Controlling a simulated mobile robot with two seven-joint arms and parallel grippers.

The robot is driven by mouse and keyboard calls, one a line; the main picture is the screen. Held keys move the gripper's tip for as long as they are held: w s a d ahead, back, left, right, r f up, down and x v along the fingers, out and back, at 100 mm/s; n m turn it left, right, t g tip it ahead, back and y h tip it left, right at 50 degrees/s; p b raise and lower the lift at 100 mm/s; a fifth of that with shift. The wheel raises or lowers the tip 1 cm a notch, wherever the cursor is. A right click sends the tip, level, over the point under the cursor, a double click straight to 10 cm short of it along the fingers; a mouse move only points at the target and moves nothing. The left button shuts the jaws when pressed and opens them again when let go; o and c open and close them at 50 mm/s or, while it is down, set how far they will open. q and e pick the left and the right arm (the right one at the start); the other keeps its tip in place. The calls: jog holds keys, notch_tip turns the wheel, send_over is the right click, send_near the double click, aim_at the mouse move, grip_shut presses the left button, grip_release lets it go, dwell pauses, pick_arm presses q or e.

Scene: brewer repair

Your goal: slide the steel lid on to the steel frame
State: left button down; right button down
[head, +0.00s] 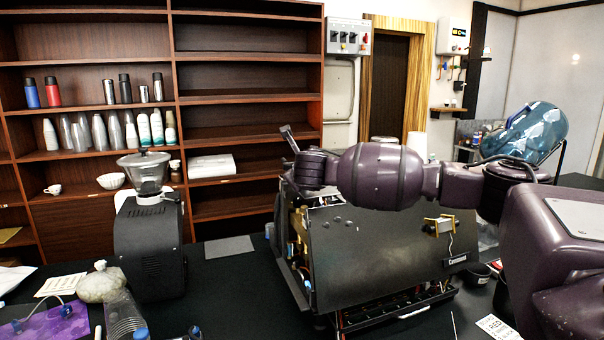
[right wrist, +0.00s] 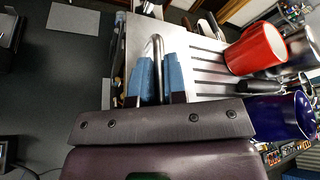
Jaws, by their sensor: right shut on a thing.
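The brewer (head: 390,245) is a dark machine on the black counter, with its left side open on inner parts. My right arm crosses above it in the head view, hiding most of its top. In the right wrist view my right gripper (right wrist: 159,78), with blue finger pads, is shut on an upright steel loop handle (right wrist: 156,48). A pale steel plate with dark slots (right wrist: 193,47) lies under and beside the fingers. It seems to be the steel lid, but I cannot tell it clearly from the steel frame or see their contact. My left gripper is not in view.
A red mug (right wrist: 257,48) and a blue mug (right wrist: 281,117) stand close to the right gripper. A black grinder (head: 150,240) stands left of the brewer, with a grey mat (head: 229,246) between them. A blue water bottle (head: 533,132) lies tilted at the right.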

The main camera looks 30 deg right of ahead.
jog(key=shift+f, duration=1.15)
dwell(0.7)
dwell(0.3)
jog(key=c, duration=1.1)
grip_release()
jog(key=b+v, duration=0.1)
jog(key=v, duration=1)
jog(key=shift+b, duration=0.3)
